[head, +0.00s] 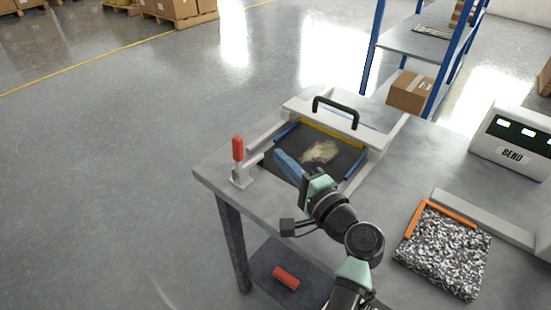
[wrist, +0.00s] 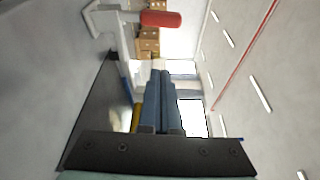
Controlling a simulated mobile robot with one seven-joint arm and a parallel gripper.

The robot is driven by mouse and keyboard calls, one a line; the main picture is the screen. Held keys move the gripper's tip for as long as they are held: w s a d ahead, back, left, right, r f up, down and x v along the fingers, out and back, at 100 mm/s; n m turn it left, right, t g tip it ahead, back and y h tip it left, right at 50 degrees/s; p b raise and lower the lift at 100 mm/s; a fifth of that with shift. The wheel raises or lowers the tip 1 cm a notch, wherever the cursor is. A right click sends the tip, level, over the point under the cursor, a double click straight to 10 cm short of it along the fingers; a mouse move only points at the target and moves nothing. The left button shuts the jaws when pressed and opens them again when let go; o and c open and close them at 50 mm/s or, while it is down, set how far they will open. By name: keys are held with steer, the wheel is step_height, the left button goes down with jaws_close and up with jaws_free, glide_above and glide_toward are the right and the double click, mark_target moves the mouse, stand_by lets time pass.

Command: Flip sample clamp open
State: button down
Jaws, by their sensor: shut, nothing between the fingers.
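The sample clamp (head: 240,174) stands at the left front corner of the bench, beside the frame of the lamination press. Its red handle (head: 238,148) points straight up in the head view. In the wrist view, the red handle (wrist: 161,19) and the pale clamp body (wrist: 104,17) show at the top left, in a picture turned on its side. My gripper (head: 280,156) has blue fingers and is to the right of the clamp, over the dark press bed, apart from the handle. In the wrist view the fingers of my gripper (wrist: 161,78) lie together with nothing between them.
The press has a black carrying handle (head: 336,111) on its rear bar and a tan patch (head: 320,152) on its bed. A speckled mat (head: 444,254) with orange edges lies at right, near a white tester (head: 514,138). A red object (head: 286,278) lies on the lower shelf.

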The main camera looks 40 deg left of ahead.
steer(key=b+x, duration=0.1)
steer(key=x, duration=0.7)
steer(key=shift+a, duration=0.2)
steer(key=shift+s+r+p, duration=0.2)
steer(key=shift+s+p, duration=0.55)
steer(key=shift+s, duration=1.3)
steer(key=shift+s+f+b, duration=0.1)
steer(key=shift+f+b, duration=0.05)
steer(key=shift+b, duration=0.2)
